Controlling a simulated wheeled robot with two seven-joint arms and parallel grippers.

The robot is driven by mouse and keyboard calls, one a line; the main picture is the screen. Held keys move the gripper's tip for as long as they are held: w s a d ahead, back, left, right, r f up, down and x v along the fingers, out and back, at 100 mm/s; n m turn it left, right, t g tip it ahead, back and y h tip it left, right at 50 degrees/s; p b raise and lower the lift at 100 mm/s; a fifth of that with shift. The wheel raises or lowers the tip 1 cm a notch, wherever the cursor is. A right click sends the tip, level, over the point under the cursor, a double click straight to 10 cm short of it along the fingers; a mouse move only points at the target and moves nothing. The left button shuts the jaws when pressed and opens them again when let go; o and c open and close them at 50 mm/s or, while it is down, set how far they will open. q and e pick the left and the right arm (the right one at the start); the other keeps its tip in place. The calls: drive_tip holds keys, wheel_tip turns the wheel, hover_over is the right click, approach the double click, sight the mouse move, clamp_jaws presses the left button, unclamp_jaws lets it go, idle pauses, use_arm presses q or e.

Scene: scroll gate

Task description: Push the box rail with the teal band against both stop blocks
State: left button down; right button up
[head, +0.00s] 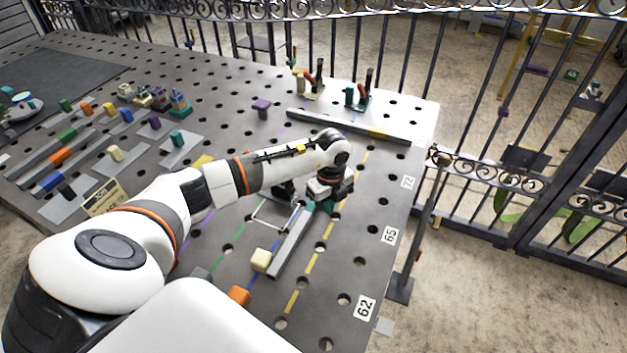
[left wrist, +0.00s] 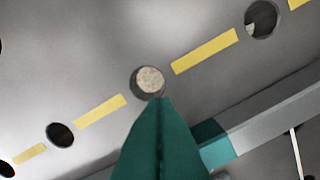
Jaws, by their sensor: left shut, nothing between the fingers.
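The grey box rail (head: 291,246) lies slantwise on the perforated table, left of the yellow dashed line. In the left wrist view the rail (left wrist: 270,112) passes behind my fingers, and its teal band (left wrist: 217,146) shows just right of them. My left gripper (head: 328,206) is shut and low beside the rail's far end. Its teal fingers (left wrist: 160,105) have their tips on the yellow-line side of the rail; I cannot tell whether they touch it. A cream block (head: 261,260) sits at the rail's near end, and an orange block (head: 238,296) is nearer to me. Which blocks are the stops is unclear.
A long grey bar (head: 345,126) lies across the table's far side. Coloured blocks and rails (head: 60,156) fill the left side. A metal fence (head: 400,60) stands beyond the table. Bare table lies right of the yellow line.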

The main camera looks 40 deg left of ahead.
sight(318, 209)
use_arm(q)
drive_tip(key=shift+s+a, duration=0.2)
drive_tip(key=shift+a, duration=0.55)
drive_tip(key=shift+s+a, duration=0.15)
drive_tip(key=shift+a, duration=0.6)
drive_tip(key=shift+w+d, duration=0.15)
drive_tip(key=shift+d, duration=0.55)
drive_tip(key=shift+w+d, duration=0.1)
drive_tip(key=shift+d, duration=0.4)
wheel_tip(318, 209, up, 8)
drive_tip(key=p, duration=0.6)
